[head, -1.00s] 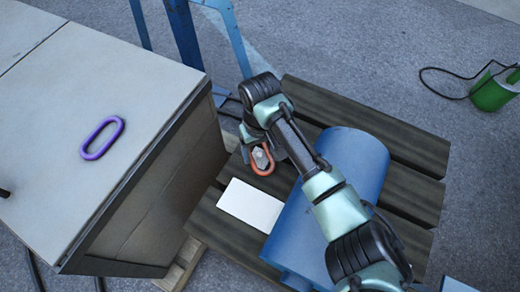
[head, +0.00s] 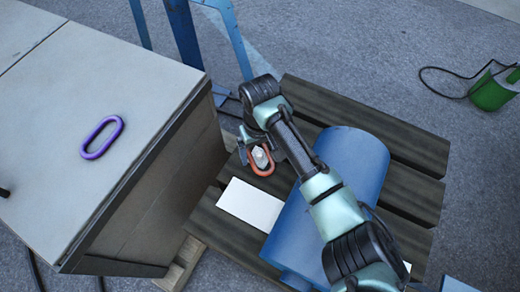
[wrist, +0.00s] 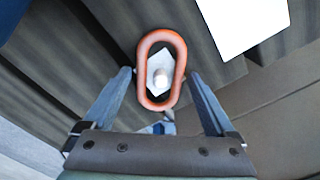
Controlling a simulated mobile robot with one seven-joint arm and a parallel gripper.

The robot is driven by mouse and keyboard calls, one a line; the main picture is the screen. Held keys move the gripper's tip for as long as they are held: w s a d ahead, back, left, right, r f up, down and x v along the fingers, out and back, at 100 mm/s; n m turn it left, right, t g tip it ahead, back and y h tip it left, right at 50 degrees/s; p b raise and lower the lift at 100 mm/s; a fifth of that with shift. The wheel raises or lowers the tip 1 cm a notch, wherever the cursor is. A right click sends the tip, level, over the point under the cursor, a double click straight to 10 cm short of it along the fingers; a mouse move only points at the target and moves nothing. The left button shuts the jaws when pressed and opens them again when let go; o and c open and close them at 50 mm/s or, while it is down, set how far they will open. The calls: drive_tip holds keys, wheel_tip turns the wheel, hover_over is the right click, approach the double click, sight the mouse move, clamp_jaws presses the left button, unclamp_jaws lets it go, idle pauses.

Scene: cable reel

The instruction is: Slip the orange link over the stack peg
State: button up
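The orange link (head: 262,171) is an oval ring by the left side of the slatted wooden pallet. In the wrist view the orange link (wrist: 143,54) lies around a pale angular piece with a rounded peg tip (wrist: 160,80) showing through its opening. I cannot tell how far down the peg the link sits. My gripper (wrist: 161,76) has its two fingers spread, one on each side of the link, with a narrow gap visible at each side. In the head view the wrist partly covers this spot.
A large blue cylinder (head: 352,165) lies on the pallet (head: 402,190) right of my gripper, under my arm. A white sheet (head: 250,204) lies in front. A cabinet (head: 60,150) with a purple link (head: 103,137) on top stands left. A blue frame (head: 182,35) stands behind.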

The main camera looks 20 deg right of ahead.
drive_tip(key=shift+o, duration=0.3)
wheel_tip(320, 180, up, 13)
drive_tip(key=p, duration=0.4)
